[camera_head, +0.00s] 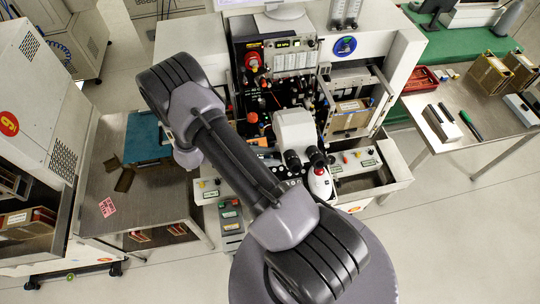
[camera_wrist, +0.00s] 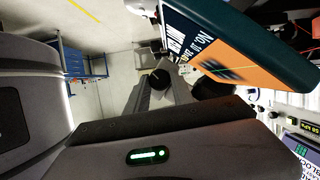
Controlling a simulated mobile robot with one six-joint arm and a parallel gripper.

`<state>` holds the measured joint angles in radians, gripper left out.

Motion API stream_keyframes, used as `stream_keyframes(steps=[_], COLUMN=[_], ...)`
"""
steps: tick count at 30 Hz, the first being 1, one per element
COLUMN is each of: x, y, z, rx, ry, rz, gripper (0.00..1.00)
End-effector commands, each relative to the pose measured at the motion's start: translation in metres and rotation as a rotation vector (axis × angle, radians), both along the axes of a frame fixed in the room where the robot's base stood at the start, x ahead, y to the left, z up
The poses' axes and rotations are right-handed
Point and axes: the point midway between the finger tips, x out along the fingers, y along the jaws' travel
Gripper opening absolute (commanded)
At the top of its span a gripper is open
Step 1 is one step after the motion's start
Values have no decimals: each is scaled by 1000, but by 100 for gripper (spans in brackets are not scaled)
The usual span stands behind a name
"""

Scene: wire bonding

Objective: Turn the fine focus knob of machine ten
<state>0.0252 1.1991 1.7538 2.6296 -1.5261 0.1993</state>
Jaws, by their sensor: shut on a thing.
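Machine ten (camera_head: 402,60) is the open white cabinet in the middle of the head view, with a white microscope head (camera_head: 295,128) and black eyepieces. In the wrist view a teal-edged sign (camera_wrist: 250,35) reads "No. 10", seen sideways. My gripper (camera_wrist: 160,80) reaches away from the camera there, its grey fingers shut on a small round black knob, the fine focus knob (camera_wrist: 160,77). The exact contact is partly hidden. A larger dark round part (camera_wrist: 213,88) is just right of it. In the head view my arm hides the gripper and the knob.
Left of the machine is a steel side table (camera_head: 95,200) with a teal box (camera_head: 147,137). A white machine marked 9 (camera_head: 30,90) stands far left. At right a bench (camera_head: 485,125) holds cartons and a red tray (camera_head: 420,80). Red and black controls crowd the machine's front.

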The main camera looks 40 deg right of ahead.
Motion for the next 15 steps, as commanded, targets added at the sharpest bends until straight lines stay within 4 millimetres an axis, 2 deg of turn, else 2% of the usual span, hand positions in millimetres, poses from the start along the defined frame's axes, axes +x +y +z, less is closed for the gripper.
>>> stream_keyframes(steps=[15], x=[1], y=[-1], z=[0], rx=[28], ry=[47], rz=[0], gripper=[0])
